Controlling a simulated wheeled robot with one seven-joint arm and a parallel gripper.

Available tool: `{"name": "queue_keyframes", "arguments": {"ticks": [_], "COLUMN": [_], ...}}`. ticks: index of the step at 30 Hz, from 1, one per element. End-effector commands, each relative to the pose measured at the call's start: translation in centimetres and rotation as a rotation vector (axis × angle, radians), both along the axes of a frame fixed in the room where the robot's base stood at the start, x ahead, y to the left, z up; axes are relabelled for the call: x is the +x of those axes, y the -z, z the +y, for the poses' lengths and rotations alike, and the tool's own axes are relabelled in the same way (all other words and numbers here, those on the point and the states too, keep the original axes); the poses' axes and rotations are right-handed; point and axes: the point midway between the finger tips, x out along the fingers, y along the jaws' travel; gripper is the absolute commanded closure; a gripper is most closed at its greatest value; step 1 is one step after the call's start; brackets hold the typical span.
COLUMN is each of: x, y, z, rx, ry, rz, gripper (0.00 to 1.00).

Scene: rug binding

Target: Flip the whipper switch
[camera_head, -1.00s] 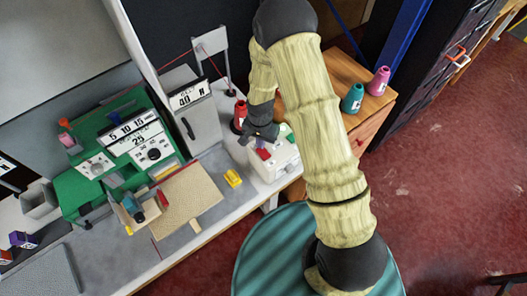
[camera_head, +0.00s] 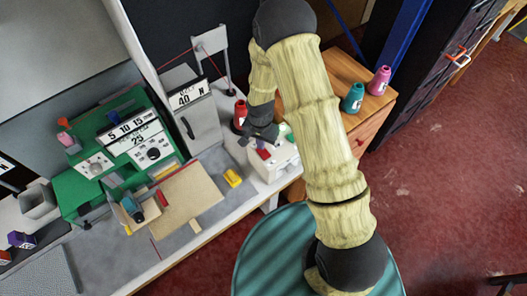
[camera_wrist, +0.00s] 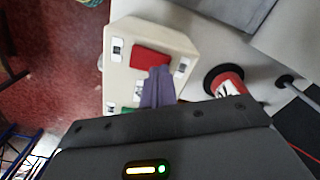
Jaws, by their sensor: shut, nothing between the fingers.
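A white box (camera_head: 282,168) stands at the right end of the bench. It bears a red part and a green part and seems to be the whipper switch. In the wrist view, the white box (camera_wrist: 125,55) shows its red part (camera_wrist: 150,58) and a bit of green (camera_wrist: 130,110), with small labels at its corners. My gripper (camera_wrist: 158,72) is shut and empty. Its fingertips are over the box, at the edge of the red part. I cannot tell whether they touch it. In the head view, my gripper (camera_head: 262,143) hides part of the box top.
A red spool (camera_head: 240,115) stands close behind the box, and it shows beside my gripper in the wrist view (camera_wrist: 229,84). A yellow block (camera_head: 233,178), a tan board (camera_head: 190,204) and a green machine (camera_head: 85,190) are to the left. A wooden cabinet (camera_head: 350,75) holds two cones.

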Motion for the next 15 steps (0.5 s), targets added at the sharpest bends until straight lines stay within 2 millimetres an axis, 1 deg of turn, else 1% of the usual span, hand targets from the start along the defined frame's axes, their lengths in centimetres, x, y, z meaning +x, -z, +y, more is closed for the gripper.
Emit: {"name": "queue_keyframes", "arguments": {"ticks": [15], "x": [0.01], "y": [0.68], "z": [0.00], "rx": [0.000], "ry": [0.000], "rz": [0.000], "gripper": [1.00]}}
